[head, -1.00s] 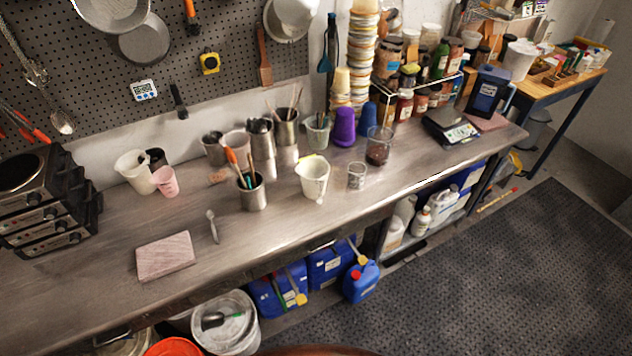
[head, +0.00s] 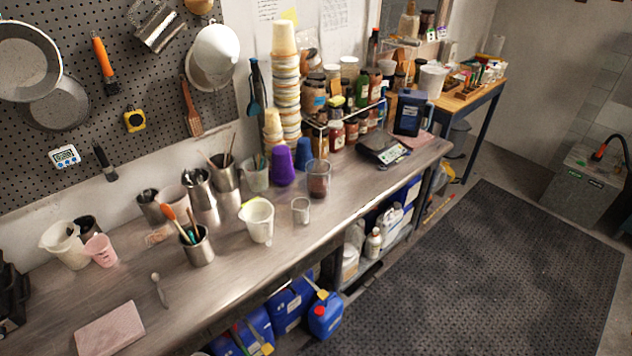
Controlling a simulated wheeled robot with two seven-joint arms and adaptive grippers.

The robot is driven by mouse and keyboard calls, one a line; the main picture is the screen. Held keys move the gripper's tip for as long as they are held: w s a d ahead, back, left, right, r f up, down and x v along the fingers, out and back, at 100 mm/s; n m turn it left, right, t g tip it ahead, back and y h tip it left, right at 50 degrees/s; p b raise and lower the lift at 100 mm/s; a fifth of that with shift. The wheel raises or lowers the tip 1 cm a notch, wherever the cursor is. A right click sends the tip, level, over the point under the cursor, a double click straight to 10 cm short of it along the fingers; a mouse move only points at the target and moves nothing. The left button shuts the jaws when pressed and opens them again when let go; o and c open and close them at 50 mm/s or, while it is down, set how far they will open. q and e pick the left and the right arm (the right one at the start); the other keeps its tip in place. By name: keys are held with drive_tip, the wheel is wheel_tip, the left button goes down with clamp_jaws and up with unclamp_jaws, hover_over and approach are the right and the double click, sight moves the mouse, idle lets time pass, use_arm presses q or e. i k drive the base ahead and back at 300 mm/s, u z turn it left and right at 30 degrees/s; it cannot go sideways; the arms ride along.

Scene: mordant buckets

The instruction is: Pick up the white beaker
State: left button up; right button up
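A white beaker with a spout (head: 258,222) stands upright on the metal workbench (head: 232,290), near the middle of its length. Something yellow shows at its rim. A second white beaker-like jug (head: 62,247) stands at the left end of the bench, beside a pink cup (head: 101,251). I cannot tell which of the two the task names. A small clear beaker (head: 301,210) stands just right of the middle white one. Neither of my grippers is in view.
A metal pot of tools (head: 198,246) stands close left of the middle white beaker. A clear beaker with dark contents (head: 318,181) and purple cups (head: 283,167) stand behind right. The bench front is mostly clear, apart from a spoon (head: 160,290) and pinkish slab (head: 110,329).

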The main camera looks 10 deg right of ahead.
sight(258, 215)
drive_tip(key=z, duration=1.75)
drive_tip(key=i, duration=2.8)
drive_tip(key=u, duration=3.8)
drive_tip(key=i, duration=0.55)
